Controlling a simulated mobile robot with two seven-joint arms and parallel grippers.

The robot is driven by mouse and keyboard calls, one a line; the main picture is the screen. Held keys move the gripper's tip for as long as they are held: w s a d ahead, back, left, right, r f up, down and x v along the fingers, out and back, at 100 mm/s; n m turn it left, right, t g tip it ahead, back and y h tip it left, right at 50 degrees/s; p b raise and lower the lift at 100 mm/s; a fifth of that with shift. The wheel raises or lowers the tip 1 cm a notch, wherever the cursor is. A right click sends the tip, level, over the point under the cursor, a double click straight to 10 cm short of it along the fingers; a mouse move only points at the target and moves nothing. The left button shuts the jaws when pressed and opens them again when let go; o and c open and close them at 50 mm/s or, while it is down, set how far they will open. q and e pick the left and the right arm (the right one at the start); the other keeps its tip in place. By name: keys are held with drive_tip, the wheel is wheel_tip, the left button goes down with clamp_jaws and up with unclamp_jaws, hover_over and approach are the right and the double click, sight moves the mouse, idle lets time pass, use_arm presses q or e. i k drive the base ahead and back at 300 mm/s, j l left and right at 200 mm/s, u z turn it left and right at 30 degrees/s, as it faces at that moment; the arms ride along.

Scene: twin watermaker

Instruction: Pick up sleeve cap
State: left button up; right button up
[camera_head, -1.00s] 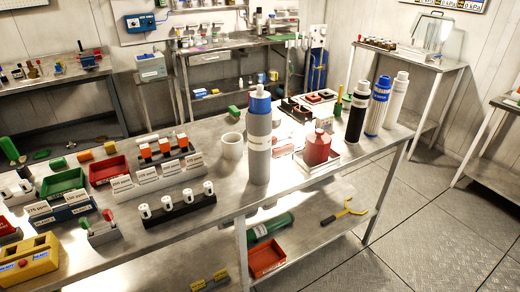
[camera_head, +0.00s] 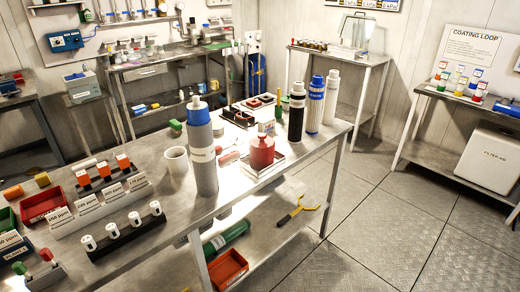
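A tall grey cylinder (camera_head: 203,158) stands upright on the near steel table. It has a blue collar (camera_head: 198,117) and a pale top piece (camera_head: 196,101); I cannot tell which part, if any, is the sleeve cap. Three more capped cylinders stand at the table's far right end: a black one (camera_head: 296,116) with a white top, a blue one (camera_head: 315,106) and a white one (camera_head: 331,98). No separate piece is clearly marked as a sleeve cap. Neither of my grippers is in view.
A white cup (camera_head: 176,160) and a red container (camera_head: 262,152) flank the grey cylinder. Racks, including a black one with white pieces (camera_head: 126,237), fill the table's left. A lower shelf holds a red tray (camera_head: 228,268) and yellow tool (camera_head: 298,210). Floor (camera_head: 400,215) at right is clear.

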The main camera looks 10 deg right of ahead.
sight(262, 147)
drive_tip(key=l+u, duration=0.1)
drive_tip(key=u, duration=0.35)
drive_tip(key=i+l+u, duration=0.1)
drive_tip(key=u, duration=0.35)
drive_tip(key=l+u, duration=0.3)
drive_tip(key=l, duration=0.15)
drive_tip(key=l+u, duration=0.3)
drive_tip(key=l, duration=0.2)
drive_tip(key=l+u, duration=0.2)
drive_tip(key=l, duration=0.7)
